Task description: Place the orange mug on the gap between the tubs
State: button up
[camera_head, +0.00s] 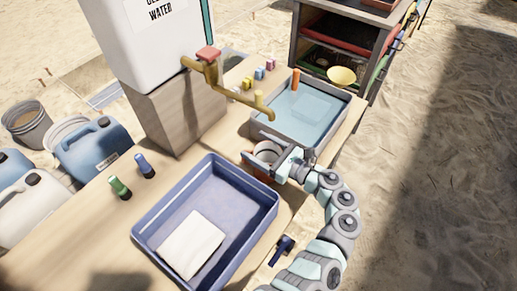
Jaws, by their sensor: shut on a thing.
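The orange mug (260,174) is in my gripper (264,159), over the strip of wooden table between the two tubs. My gripper reaches in from the right, its jaws shut around the mug and hiding much of it. The mug looks upright, with its opening up. I cannot tell whether its base touches the table. The blue tub (268,205) is on the near left side and holds a white cloth-like sheet (191,245). The grey tub (341,122) with water is on the far right side.
Green (119,187) and blue (145,166) bottles stand left of the blue tub. A dark-blue brush-like object (282,248) lies at the near table edge.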

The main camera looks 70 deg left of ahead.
jog(key=shift+f+b, duration=0.25)
jog(key=shift+b, duration=0.05)
jog(key=o, duration=2)
jog(key=shift+r, duration=0.1)
jog(key=shift+r, duration=0.1)
jog(key=shift+r+p, duration=0.2)
jog(key=shift+p, duration=0.35)
jog(key=v, duration=1.2)
jog(key=shift+f, duration=0.25)
